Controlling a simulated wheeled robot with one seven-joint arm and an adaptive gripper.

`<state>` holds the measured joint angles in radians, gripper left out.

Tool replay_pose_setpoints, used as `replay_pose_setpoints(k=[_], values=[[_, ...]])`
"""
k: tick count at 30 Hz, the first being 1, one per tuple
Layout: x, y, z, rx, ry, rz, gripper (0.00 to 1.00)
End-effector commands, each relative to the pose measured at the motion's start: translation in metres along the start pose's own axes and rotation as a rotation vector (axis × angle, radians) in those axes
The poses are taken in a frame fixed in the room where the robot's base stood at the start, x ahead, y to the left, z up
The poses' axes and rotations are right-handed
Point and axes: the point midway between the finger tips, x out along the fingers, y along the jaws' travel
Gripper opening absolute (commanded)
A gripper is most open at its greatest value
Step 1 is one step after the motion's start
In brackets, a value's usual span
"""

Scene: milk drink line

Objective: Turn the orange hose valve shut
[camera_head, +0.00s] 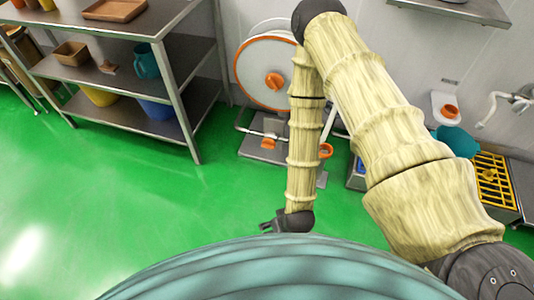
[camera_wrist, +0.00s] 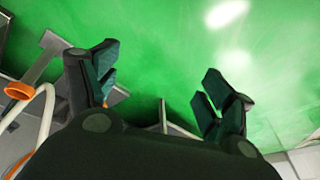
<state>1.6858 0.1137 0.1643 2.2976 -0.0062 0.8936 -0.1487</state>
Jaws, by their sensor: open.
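An orange valve handle (camera_head: 268,143) sits on a grey pipe over a base plate, below the hose reel (camera_head: 278,72) with its orange rim and hub. An orange ring (camera_head: 326,150) shows just right of my forearm. In the wrist view an orange ring-like part (camera_wrist: 17,91) ends a grey pipe at the left; I cannot tell which orange part this is. My gripper (camera_head: 265,227) hangs low over the green floor, in front of the reel's base and apart from the valve handle. In the wrist view my gripper (camera_wrist: 157,75) is open and empty. My arm hides part of the reel and pipework.
A metal shelf (camera_head: 130,65) with bins, boxes and a teal jug (camera_head: 146,60) stands at the left. A yellow grate (camera_head: 492,178) and a wall tap (camera_head: 505,100) are at the right. The green floor (camera_head: 110,200) at the left front is clear.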

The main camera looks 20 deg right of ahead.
Motion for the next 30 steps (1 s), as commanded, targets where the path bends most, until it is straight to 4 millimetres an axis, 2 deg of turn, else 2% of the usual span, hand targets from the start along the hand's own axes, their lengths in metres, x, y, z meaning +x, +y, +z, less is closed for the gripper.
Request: replay_pose_setpoints(k=[1, 6, 12, 20, 30], values=[[0.031, -0.004, -0.005, -0.001, 0.037, -0.012, 0.82], [0.088, -0.023, -0.04, -0.012, 0.172, -0.041, 0.82], [0.147, -0.039, -0.083, -0.013, 0.331, -0.051, 0.82], [0.211, -0.048, -0.142, 0.003, 0.538, -0.029, 0.82], [0.278, -0.034, -0.216, 0.053, 0.793, 0.068, 0.82]])
